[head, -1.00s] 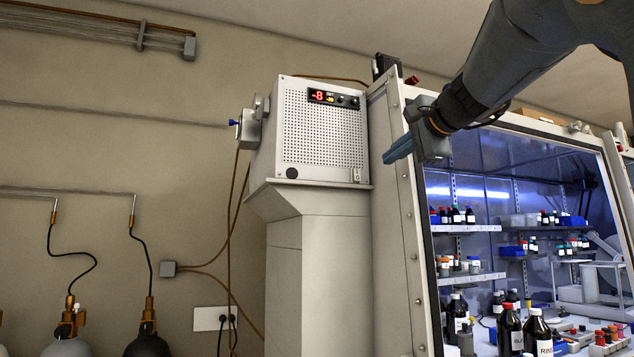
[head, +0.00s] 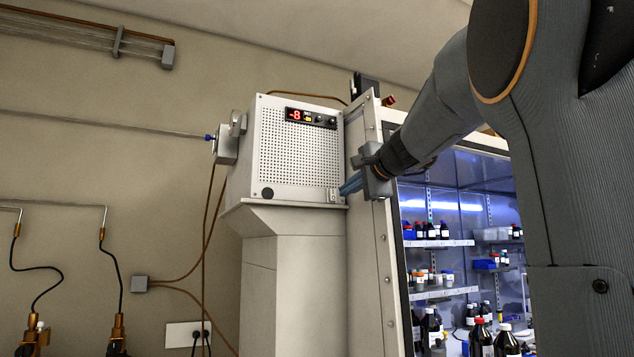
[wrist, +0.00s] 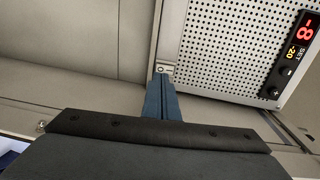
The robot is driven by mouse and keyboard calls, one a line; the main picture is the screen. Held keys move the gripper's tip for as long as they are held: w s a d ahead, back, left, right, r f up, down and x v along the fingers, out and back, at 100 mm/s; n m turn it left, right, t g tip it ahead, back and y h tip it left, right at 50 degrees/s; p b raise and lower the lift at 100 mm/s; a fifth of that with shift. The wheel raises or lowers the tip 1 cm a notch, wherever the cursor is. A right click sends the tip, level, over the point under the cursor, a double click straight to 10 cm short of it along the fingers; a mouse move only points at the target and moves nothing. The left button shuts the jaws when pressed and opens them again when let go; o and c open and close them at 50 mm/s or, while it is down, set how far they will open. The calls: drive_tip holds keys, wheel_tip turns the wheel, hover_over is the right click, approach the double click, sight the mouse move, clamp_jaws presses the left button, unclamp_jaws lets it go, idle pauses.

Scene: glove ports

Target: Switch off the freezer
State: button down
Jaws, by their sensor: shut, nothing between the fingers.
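The freezer unit (head: 292,150) is a white box with a perforated front on a pale pedestal. Its red display (head: 296,115) reads -8, and it also shows in the wrist view (wrist: 305,29) with a yellow -20 and the word SET beside two round buttons. A small switch plate (head: 333,195) sits at the lower right corner of the front. My gripper (head: 344,190) is shut and empty, its blue fingertips right at this plate. In the wrist view the fingertips (wrist: 161,80) lie just below the plate (wrist: 164,69) and partly cover it; I cannot tell whether they touch.
A glove box (head: 383,240) with a glass front and lit shelves of bottles stands close on the right. Gas lines and cylinders (head: 118,335) are at the lower left. A wall socket (head: 188,334) is below.

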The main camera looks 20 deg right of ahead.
sight(334, 199)
drive_tip(key=shift+w+a+f+p, duration=0.1)
drive_tip(key=shift+w+p, duration=0.15)
drive_tip(key=shift+w, duration=0.5)
drive_tip(key=shift+w+d+f+p, duration=0.15)
drive_tip(key=shift+w+p, duration=0.15)
drive_tip(key=shift+w, duration=0.45)
drive_tip(key=shift+w+a+f+p, duration=0.15)
drive_tip(key=shift+w+p, duration=0.1)
drive_tip(key=shift+w, duration=0.5)
drive_tip(key=shift+f+b, duration=0.1)
drive_tip(key=shift+b, duration=0.4)
